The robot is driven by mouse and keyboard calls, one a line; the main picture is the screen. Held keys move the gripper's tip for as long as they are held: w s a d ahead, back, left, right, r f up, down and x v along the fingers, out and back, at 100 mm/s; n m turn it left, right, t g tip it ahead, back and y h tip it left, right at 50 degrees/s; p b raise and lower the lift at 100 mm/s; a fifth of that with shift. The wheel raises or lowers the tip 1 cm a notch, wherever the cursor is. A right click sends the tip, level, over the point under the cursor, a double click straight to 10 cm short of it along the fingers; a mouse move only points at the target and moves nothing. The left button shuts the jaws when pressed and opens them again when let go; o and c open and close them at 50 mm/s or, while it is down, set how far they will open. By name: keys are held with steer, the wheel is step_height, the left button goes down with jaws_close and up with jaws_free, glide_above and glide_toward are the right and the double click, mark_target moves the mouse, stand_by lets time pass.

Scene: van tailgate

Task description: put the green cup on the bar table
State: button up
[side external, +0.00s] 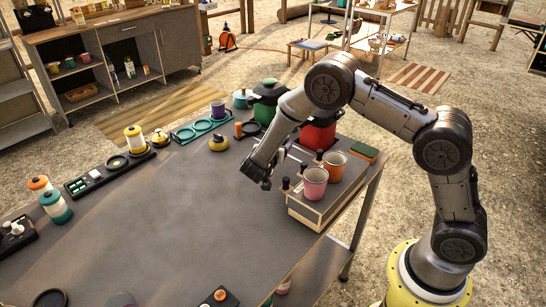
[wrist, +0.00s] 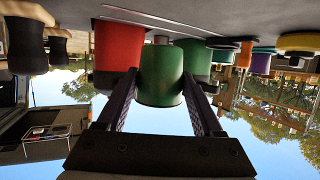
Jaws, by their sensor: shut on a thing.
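In the wrist view, which looks upside down, the green cup (wrist: 161,76) sits between the two fingers of my gripper (wrist: 160,92), shut on it. In the side view my gripper (side external: 262,180) points down low over the grey table (side external: 190,210), left of the wooden box with cups. The green cup is hidden there behind the gripper. I cannot tell whether it touches the surface. I cannot tell for certain which table is the bar table.
A red pot (side external: 318,132) and a green pot (side external: 265,100) stand behind my gripper. A yellow-lidded jar (side external: 219,143) stands farther left. The table's middle is clear.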

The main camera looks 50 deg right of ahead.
mark_target(278, 167)
steer(key=shift+f, duration=2.2)
steer(key=shift+f, duration=0.3)
steer(key=shift+s+f, duration=0.1)
steer(key=shift+f, duration=0.35)
steer(key=o, duration=1.4)
steer(key=shift+r, duration=0.4)
steer(key=v, duration=1.2)
steer(key=shift+r, duration=0.4)
